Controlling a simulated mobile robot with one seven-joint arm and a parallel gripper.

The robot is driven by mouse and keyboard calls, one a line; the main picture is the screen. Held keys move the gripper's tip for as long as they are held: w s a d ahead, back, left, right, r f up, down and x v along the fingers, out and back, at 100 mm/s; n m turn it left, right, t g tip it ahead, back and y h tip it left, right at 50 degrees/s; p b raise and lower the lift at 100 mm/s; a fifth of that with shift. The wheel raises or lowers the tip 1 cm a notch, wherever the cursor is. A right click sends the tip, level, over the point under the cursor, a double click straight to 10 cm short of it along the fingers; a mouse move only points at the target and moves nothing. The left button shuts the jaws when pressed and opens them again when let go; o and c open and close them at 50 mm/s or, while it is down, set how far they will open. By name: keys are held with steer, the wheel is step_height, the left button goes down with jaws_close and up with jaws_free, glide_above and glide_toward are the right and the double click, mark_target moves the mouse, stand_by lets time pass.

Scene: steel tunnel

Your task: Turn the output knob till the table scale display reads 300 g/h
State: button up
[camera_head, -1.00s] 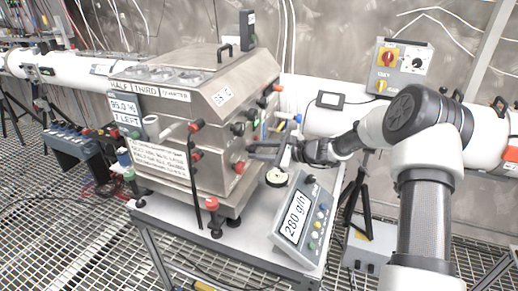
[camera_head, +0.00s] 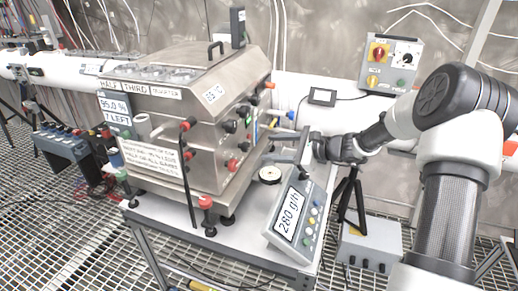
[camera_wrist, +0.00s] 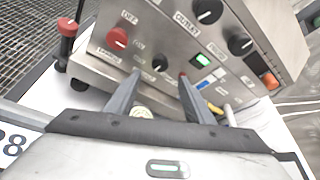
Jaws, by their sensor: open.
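The table scale (camera_head: 303,212) stands tilted on the table's right front; its display (camera_head: 289,214) reads 280 g/h. The steel machine's control face shows black knobs and a red knob (camera_head: 233,165); the red knob also shows in the wrist view (camera_wrist: 118,38). In the wrist view a black knob (camera_wrist: 208,11) has a label that looks like OUTLET, with another black knob (camera_wrist: 240,42) to its right. A small dark knob (camera_wrist: 159,62) shows beyond my fingertips. My gripper (camera_head: 284,145) is open and empty in front of this face, apart from the knobs. I cannot tell which is the output knob.
A round white dial (camera_head: 270,174) lies on the table below my gripper. A red-topped post (camera_head: 206,203) stands at the machine's front corner. A grey control box (camera_head: 391,65) hangs behind, and another grey box (camera_head: 369,245) sits on the grating.

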steer(key=v, duration=0.8)
steer(key=shift+s+d, duration=0.15)
steer(key=shift+d, duration=0.05)
